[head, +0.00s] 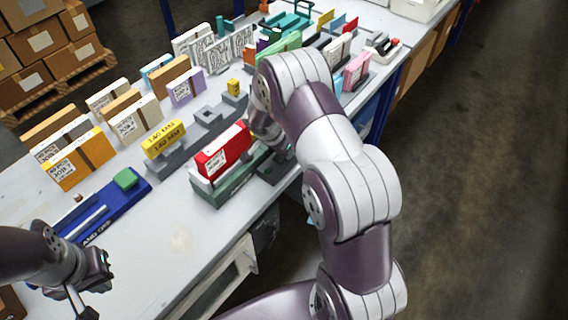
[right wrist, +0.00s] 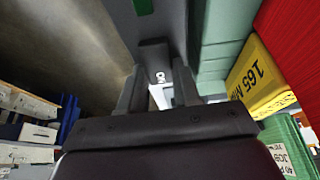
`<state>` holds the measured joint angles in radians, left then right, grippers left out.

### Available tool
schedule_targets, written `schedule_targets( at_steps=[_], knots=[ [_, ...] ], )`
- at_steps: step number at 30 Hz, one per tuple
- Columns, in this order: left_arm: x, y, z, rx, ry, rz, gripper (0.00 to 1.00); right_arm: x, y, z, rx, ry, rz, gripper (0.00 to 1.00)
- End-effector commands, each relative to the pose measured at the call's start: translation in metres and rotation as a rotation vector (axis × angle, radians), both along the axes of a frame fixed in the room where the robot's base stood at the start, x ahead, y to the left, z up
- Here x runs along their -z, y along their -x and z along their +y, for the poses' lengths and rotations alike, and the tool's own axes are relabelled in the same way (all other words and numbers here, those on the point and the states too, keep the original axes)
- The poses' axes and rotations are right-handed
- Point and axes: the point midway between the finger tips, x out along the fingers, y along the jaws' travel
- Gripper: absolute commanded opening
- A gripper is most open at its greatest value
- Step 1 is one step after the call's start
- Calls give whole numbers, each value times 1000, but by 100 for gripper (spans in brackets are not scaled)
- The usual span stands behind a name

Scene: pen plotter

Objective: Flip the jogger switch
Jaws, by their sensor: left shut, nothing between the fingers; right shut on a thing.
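The jogger (head: 236,183) is a green and grey unit on the table's near edge, with a red block (head: 224,150) standing in it. In the right wrist view, a dark grey housing with a green patch (right wrist: 143,6) is ahead of my right gripper (right wrist: 158,70). Its fingers are shut on a small grey part (right wrist: 153,54), which looks like the jogger switch; its lever position is unclear.
A yellow 140 mm block (head: 163,139) sits on a grey holder left of the jogger. A blue tray (head: 105,212) with a green block lies nearer the left. Several boxed blocks and stands fill the table's back. The floor (head: 470,200) on the right is clear.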

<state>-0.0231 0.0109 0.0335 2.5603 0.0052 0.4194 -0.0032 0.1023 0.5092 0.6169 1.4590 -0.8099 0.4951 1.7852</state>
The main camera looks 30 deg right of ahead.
Motion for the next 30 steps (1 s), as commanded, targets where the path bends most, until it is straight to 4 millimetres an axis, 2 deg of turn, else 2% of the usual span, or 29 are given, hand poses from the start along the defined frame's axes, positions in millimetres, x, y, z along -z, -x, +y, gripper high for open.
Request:
schedule_targets(
  at_steps=[1,3,14,15,16,17,26,30],
  knots=[
    [15,0,0,0,0,-1,0,8,0,1,-3,8,-6,1],
    [19,0,0,0,0,-1,0,5,1,2,-1,20,-9,1],
    [17,0,0,0,0,-1,0,0,2,2,0,25,-9,1],
    [17,0,0,0,0,-1,0,0,2,2,0,25,-9,45],
    [17,0,0,0,0,-1,0,0,2,2,0,25,-9,55],
    [17,0,0,0,0,-1,0,0,2,2,0,26,-10,57],
    [17,0,0,0,0,-1,0,-3,2,3,0,26,-12,57],
    [19,0,0,0,0,-1,0,-25,5,12,-1,26,-15,57]
  ],
)
